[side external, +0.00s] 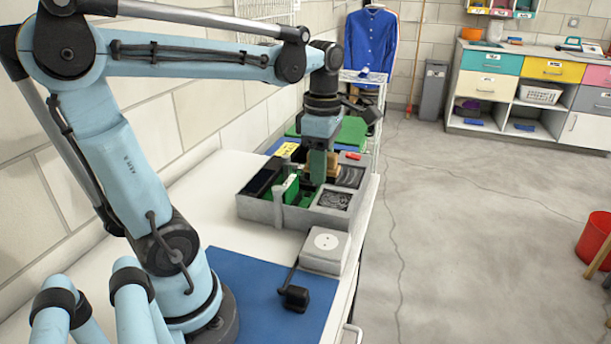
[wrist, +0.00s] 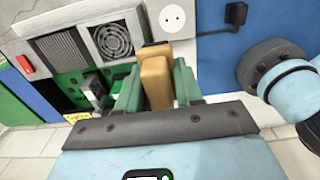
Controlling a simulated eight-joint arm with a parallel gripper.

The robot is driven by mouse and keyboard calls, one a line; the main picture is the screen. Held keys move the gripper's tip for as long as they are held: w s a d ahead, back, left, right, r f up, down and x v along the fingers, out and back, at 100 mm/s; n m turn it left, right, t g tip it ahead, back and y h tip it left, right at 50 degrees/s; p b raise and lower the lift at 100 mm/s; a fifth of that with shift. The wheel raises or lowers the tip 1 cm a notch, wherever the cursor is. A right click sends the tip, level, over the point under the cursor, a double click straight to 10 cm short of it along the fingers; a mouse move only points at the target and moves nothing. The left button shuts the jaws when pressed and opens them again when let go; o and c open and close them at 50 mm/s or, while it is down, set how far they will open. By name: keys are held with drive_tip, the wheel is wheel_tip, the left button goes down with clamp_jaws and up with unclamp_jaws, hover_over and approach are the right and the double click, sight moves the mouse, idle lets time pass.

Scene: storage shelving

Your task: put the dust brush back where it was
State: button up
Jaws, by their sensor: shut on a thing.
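My gripper (side external: 319,172) points down over an open grey case on the bench. In the wrist view its green fingers (wrist: 158,88) are shut on a tan block-like thing, the dust brush (wrist: 155,75), which has a dark edge at its far end. The brush also shows as a tan patch beside the fingers in the side view (side external: 333,164). The grey case (side external: 262,211) holds green boards (side external: 290,188), a fan grille (side external: 334,199) and a dark vented unit (side external: 349,175). The brush's lower end is hidden in the side view; I cannot tell if it touches the case.
A white socket box (side external: 326,249) with a cord and black plug (side external: 294,298) stands in front of the case, near a blue mat (side external: 250,290). A green thing (side external: 350,132) lies behind the case. White bench top (side external: 200,200) is clear left of it. Drawers and shelves stand far off.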

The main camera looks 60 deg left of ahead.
drive_tip(key=s+d+f, duration=0.5)
drive_tip(key=s+f, duration=0.1)
drive_tip(key=s, duration=0.3)
hover_over(257, 244)
wheel_tip(257, 244, down, 7)
drive_tip(key=shift+f, duration=2.15)
drive_tip(key=o, duration=1)
drive_tip(key=shift+f, duration=0.15)
